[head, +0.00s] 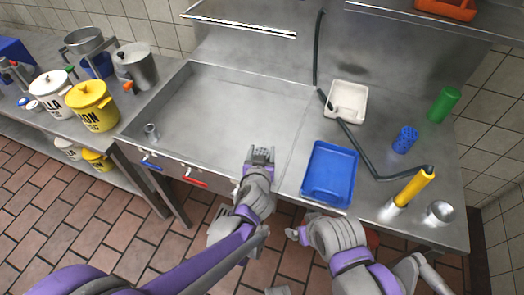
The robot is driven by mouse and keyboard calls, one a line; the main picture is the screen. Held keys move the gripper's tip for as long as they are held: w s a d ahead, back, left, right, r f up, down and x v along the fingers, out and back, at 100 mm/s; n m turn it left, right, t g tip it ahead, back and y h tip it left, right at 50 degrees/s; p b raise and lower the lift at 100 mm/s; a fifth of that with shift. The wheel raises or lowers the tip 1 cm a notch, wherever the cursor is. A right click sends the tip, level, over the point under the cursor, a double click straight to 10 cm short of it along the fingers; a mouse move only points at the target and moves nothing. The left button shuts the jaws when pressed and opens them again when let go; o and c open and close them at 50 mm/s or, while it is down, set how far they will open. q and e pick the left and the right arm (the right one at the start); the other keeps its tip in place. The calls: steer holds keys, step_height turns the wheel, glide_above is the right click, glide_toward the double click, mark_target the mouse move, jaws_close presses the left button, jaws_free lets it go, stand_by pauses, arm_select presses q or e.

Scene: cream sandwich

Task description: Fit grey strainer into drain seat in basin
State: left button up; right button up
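The steel basin (222,108) is wide and shallow and fills the left part of the counter. My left gripper (262,152) is over the basin's front right part, its fingers closed around a small grey piece with dark holes, which looks like the grey strainer (262,157). A short grey metal cylinder (152,132) stands in the basin's front left corner; I cannot tell whether it is the drain seat. No other drain seat can be made out. My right gripper (292,234) is low in front of the counter, partly hidden by its own arm; its fingers are unclear.
A blue tray (330,173), a white tray (347,101), a blue perforated cup (404,139), a green cylinder (443,104) and a yellow-handled sprayer (412,187) with a dark hose occupy the right counter. Pots (92,104) stand at left. The basin's middle is clear.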

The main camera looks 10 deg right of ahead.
arm_select(q)
steer(key=o, duration=0.3)
steer(key=shift+s+r, duration=0.15)
steer(key=shift+r, duration=0.1)
steer(key=p+v, duration=0.2)
steer(key=v, duration=0.9)
steer(key=shift+s+a+r, duration=0.1)
steer(key=shift+s+a, duration=0.1)
steer(key=shift+s, duration=0.1)
